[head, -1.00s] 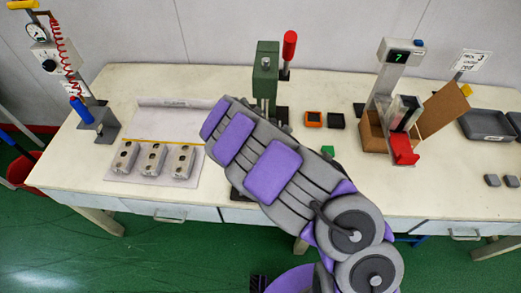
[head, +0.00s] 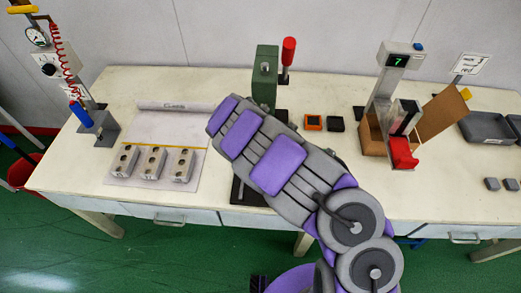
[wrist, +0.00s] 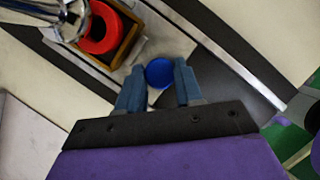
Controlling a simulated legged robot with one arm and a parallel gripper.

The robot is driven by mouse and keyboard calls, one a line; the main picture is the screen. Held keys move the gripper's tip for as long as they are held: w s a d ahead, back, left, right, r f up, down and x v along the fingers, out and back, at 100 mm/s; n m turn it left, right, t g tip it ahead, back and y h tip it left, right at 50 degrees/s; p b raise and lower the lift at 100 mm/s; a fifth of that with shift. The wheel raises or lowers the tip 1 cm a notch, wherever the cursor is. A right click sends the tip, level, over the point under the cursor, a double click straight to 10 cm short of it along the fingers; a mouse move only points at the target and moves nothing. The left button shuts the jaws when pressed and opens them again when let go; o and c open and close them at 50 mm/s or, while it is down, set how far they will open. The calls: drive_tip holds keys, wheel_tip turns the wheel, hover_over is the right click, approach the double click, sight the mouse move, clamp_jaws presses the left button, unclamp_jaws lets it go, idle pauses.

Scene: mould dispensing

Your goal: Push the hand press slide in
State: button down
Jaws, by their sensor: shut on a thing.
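The green hand press (head: 264,80) stands at the middle of the table, with a red-gripped lever (head: 288,52) beside it. My arm covers its lower part and slide in the head view. In the wrist view, a round blue knob (wrist: 159,73) sits between the fingertips of my gripper (wrist: 158,82), which is shut on it. Just beyond the knob is a brown square frame (wrist: 127,42) holding a red ring (wrist: 103,30), on a grey metal slide plate (wrist: 172,44). A shiny metal press part (wrist: 62,20) hangs beside the ring. My gripper is hidden in the head view.
A board with several grey blocks (head: 153,160) lies left of the press. Small orange-and-black (head: 313,122) and black (head: 336,124) trays lie to its right. A display stand (head: 385,95) and cardboard box (head: 372,135) stand further right. A gauge stand (head: 70,75) is at far left.

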drive_tip(key=shift+w, duration=0.65)
drive_tip(key=shift+w+a+r, duration=0.1)
drive_tip(key=shift+w+r, duration=0.05)
drive_tip(key=shift+w, duration=0.1)
drive_tip(key=c, duration=0.8)
unclamp_jaws()
drive_tip(key=shift+w, duration=0.1)
drive_tip(key=shift+o, duration=0.2)
drive_tip(key=p+v, duration=0.4)
drive_tip(key=v, duration=1.3)
drive_tip(key=shift+p, duration=0.3)
drive_tip(key=shift+a, duration=0.1)
